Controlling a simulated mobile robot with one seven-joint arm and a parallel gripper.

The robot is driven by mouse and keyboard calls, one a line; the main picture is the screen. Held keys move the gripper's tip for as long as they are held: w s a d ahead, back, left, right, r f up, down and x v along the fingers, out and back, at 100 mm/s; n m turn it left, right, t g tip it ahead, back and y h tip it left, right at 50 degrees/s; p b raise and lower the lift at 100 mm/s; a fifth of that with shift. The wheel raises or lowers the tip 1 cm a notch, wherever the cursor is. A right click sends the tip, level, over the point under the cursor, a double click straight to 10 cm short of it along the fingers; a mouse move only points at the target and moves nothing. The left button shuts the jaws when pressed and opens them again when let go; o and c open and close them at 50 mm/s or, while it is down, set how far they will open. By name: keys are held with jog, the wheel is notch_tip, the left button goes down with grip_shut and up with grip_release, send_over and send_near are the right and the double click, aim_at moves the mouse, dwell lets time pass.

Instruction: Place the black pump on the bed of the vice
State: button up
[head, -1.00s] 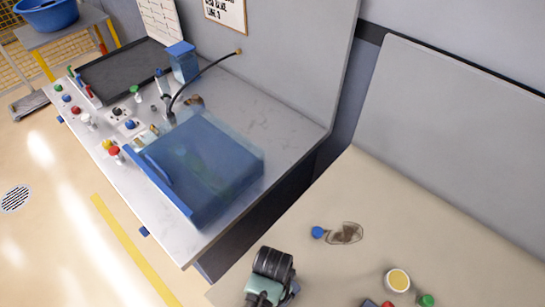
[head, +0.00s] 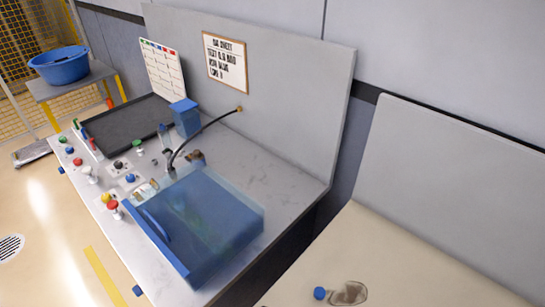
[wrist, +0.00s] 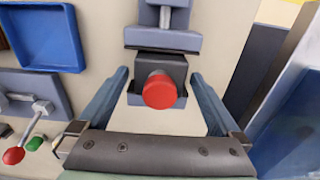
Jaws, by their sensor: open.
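The black pump (wrist: 160,65), a dark block with a round red cap, shows in the middle of the wrist view. It sits at the vice (wrist: 163,38), whose grey-blue jaw and screw show just behind it; blue-grey vice parts also show at its sides. My gripper (wrist: 158,76) is open, with one finger on each side of the pump. Gaps show between the fingers and the pump. What the pump's underside rests on is hidden. The head view shows neither pump, vice nor gripper.
A blue tray (wrist: 40,38) lies at upper left in the wrist view, with a red knob (wrist: 13,156) and a green knob (wrist: 35,143) below. The head view shows a bench with a blue clear-topped tank (head: 195,225), a black tray (head: 125,125) and a hose (head: 205,128).

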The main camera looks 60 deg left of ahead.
notch_tip(320, 180, up, 10)
jog(key=shift+f+b, duration=0.15)
jog(key=shift+b, duration=0.15)
jog(key=w+d+r+m+t+y, duration=0.15)
jog(key=w+r+t, duration=0.45)
jog(key=w+r, duration=0.65)
jog(key=w+d+r+n+t+y, duration=0.15)
jog(key=w+r+t, duration=0.45)
jog(key=w+r, duration=0.7)
jog(key=s+d+r+m+t, duration=0.1)
jog(key=d+r+t, duration=0.3)
jog(key=r, duration=0.8)
jog(key=d+r+m+t, duration=0.1)
jog(key=d+r+t, duration=0.4)
jog(key=r, duration=0.8)
jog(key=s+d+r+t+h, duration=0.1)
jog(key=s+d+r+t, duration=0.2)
jog(key=s+r, duration=0.2)
jog(key=s+d+r+t+h, duration=0.2)
jog(key=s+r, duration=0.3)
jog(key=r, duration=0.5)
jog(key=shift+d+m+t, duration=0.4)
jog(key=shift+d+t, duration=0.25)
jog(key=shift+t, duration=0.05)
